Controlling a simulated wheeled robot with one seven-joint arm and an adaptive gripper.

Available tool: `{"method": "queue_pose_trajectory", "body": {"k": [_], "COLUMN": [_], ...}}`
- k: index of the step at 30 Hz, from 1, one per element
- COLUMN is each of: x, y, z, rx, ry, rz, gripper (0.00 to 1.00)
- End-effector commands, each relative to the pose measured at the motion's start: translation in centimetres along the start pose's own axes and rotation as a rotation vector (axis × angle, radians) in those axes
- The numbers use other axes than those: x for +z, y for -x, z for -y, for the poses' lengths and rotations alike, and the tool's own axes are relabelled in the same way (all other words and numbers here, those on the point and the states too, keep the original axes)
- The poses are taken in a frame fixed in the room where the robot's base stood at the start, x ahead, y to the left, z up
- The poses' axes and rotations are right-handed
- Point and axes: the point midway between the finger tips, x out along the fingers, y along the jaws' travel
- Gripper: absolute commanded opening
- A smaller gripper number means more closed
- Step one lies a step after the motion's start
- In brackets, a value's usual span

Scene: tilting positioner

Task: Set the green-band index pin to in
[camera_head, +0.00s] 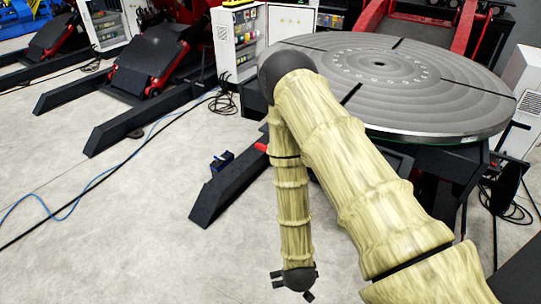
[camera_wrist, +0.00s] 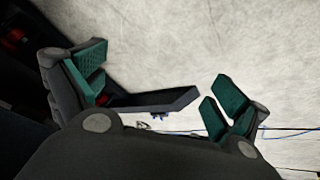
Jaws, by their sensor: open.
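I cannot make out the green-band index pin in either view. The positioner's round grey table (camera_head: 470,85) is at the upper right of the head view, with a thin green line (camera_head: 450,142) under its near rim. My arm covers part of the rim and the frame below it. A small red part (camera_head: 261,147) sticks out left of my forearm; I cannot tell what it belongs to. My gripper (camera_head: 293,287) hangs low over the floor, in front of and below the table, apart from it. In the wrist view my gripper (camera_wrist: 160,88) has its teal-padded fingers spread, with nothing between them.
The positioner's dark leg (camera_head: 228,187) runs out to the left, beside a small blue-black box (camera_head: 221,161). Cables (camera_head: 75,205) lie on the floor at left. Other positioners (camera_head: 150,75) and a white cabinet (camera_head: 237,42) stand behind. The front-left floor is mostly clear.

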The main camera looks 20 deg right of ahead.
Motion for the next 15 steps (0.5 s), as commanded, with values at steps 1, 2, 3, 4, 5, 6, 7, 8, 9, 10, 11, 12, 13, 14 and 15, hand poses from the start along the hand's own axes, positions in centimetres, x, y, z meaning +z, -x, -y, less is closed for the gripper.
{"method": "queue_pose_trajectory", "body": {"k": [1,2,3,4,5,6,7,8,9,10,11,12,13,14,15], "x": [-3.4,-5.7,-8.7,-10.9,-13.1,-16.0,-18.0,-20.1,-22.6,-24.6,-26.4,-28.7,-30.4,-31.8,-33.7], "y": [-3.0,-3.9,-4.8,-5.4,-5.9,-6.3,-6.5,-6.5,-6.5,-6.3,-6.1,-5.7,-5.2,-4.8,-4.0], "z": [0.8,1.0,1.4,1.6,1.9,2.3,2.5,2.8,3.2,3.5,3.7,4.0,4.3,4.6,4.8], "rx": [0.029,0.051,0.079,0.102,0.124,0.155,0.178,0.202,0.235,0.259,0.285,0.320,0.346,0.373,0.408], "ry": [-0.019,-0.033,-0.051,-0.066,-0.081,-0.102,-0.118,-0.137,-0.161,-0.181,-0.201,-0.232,-0.254,-0.277,-0.308], "rz": [-0.097,-0.153,-0.226,-0.280,-0.332,-0.401,-0.450,-0.499,-0.561,-0.607,-0.652,-0.707,-0.748,-0.786,-0.832], "gripper": [1.00,1.00,1.00,1.00,1.00,1.00,1.00,1.00,1.00,1.00,1.00,1.00,1.00,1.00,1.00]}}
